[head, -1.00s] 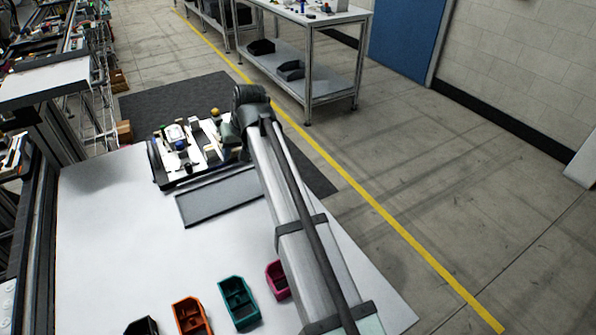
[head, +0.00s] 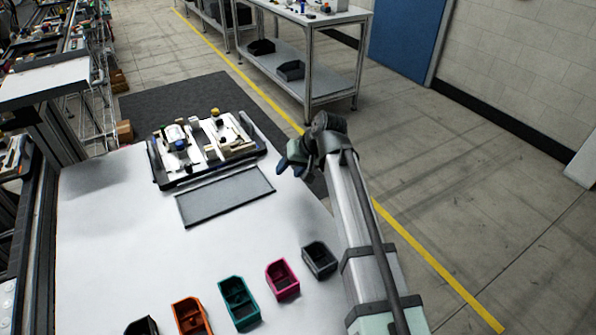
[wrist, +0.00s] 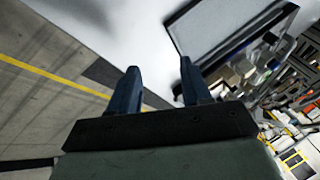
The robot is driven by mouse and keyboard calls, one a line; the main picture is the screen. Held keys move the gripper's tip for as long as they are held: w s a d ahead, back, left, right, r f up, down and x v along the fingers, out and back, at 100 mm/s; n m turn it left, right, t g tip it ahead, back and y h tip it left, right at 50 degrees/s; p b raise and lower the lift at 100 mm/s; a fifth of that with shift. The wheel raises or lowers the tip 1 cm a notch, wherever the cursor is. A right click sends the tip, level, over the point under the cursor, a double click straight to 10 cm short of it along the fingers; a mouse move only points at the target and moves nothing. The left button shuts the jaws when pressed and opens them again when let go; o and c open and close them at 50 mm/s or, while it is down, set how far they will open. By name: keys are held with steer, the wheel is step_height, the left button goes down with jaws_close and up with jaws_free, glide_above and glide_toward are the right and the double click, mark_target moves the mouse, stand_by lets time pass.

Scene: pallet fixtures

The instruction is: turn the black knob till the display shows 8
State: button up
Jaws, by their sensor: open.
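The pallet fixture (head: 156,163) lies at the far end of the white table in the head view, with pale blocks and small coloured parts on it. I cannot pick out the black knob or read a display at this size. My gripper (head: 284,165) is right of the fixture, apart from it, near the table's right edge. In the wrist view, its two dark blue fingers (wrist: 160,70) are spread with nothing between them. The fixture shows small and tilted at the right of that view.
A grey flat panel (head: 226,197) lies in front of the fixture. Along the near side stand an orange bin (head: 190,316), a teal bin (head: 238,303), a pink bin (head: 282,280) and a dark grey bin (head: 319,261). The middle of the white table (head: 130,240) is clear.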

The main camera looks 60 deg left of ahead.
steer(key=shift+w+d+f, duration=0.35)
steer(key=shift+w+d, duration=0.35)
steer(key=shift+w, duration=0.05)
steer(key=shift+n+g, duration=0.4)
steer(key=shift+n, duration=0.1)
steer(key=s+a, duration=0.1)
steer(key=s, duration=0.2)
steer(key=s+a+r, duration=0.1)
steer(key=s, duration=0.1)
steer(key=s+a+r, duration=0.1)
steer(key=s, duration=0.2)
steer(key=shift+s+a, duration=0.15)
steer(key=shift+s, duration=0.2)
steer(key=n, duration=0.2)
glide_toward(187, 164)
steer(key=w+d+r, duration=0.1)
steer(key=d+r, duration=0.1)
steer(key=d, duration=0.4)
steer(key=s+a+r+n+t, duration=0.1)
steer(key=s+a+r+n, duration=0.1)
steer(key=a+r+n, duration=0.3)
steer(key=a+f, duration=0.1)
steer(key=f, duration=0.3)
steer(key=s+a+f+n+h, duration=0.1)
steer(key=a+f, duration=0.1)
steer(key=f, duration=0.3)
steer(key=s+a+f+n, duration=0.1)
steer(key=a+f, duration=0.1)
steer(key=f, duration=0.3)
steer(key=shift+t, duration=0.3)
